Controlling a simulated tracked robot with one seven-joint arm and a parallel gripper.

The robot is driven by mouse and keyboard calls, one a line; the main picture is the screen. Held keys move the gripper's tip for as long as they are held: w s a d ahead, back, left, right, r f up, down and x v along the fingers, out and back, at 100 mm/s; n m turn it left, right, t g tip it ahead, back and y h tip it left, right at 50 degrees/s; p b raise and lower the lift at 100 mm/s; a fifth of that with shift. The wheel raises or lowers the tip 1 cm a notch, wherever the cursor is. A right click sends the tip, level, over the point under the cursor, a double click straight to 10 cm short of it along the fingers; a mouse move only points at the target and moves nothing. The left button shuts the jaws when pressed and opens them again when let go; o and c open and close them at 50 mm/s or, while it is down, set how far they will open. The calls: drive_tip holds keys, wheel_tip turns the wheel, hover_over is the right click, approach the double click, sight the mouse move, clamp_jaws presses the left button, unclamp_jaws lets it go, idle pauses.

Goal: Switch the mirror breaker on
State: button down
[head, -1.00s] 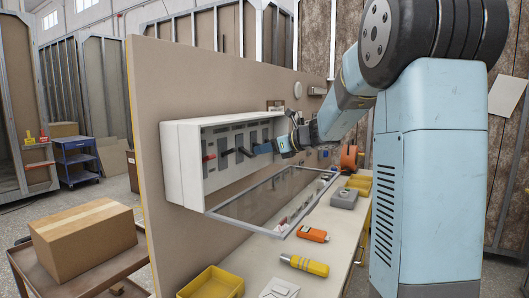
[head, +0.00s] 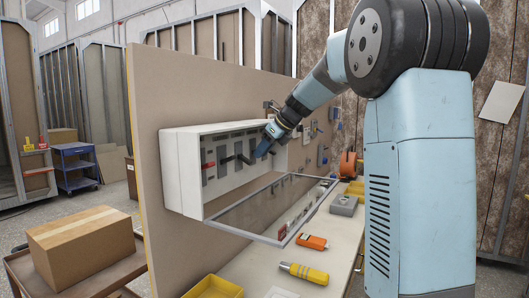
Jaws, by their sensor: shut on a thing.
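A white breaker box (head: 182,178) is mounted on the beige panel, with its glazed door (head: 245,215) hanging open below it. Inside is a row of grey breakers with levers. A red lever (head: 208,165) is at the left and black levers (head: 226,160) stick out to its right. The labels are too small to read, so I cannot tell which is the mirror breaker. My gripper (head: 262,151) reaches down from the upper right into the right part of the box.
Below the box, the bench (head: 330,258) holds an orange device (head: 312,241), a yellow-handled tool (head: 304,272), a grey box (head: 344,205) and a yellow tray (head: 213,288). A cardboard box (head: 82,240) stands on a cart at left. The open door juts over the bench.

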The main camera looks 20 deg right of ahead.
idle(0.5)
drive_tip(key=c, duration=1)
unclamp_jaws()
drive_tip(key=shift+c, duration=0.2)
drive_tip(key=v, duration=1.3)
drive_tip(key=shift+r, duration=0.3)
drive_tip(key=shift+d, duration=0.1)
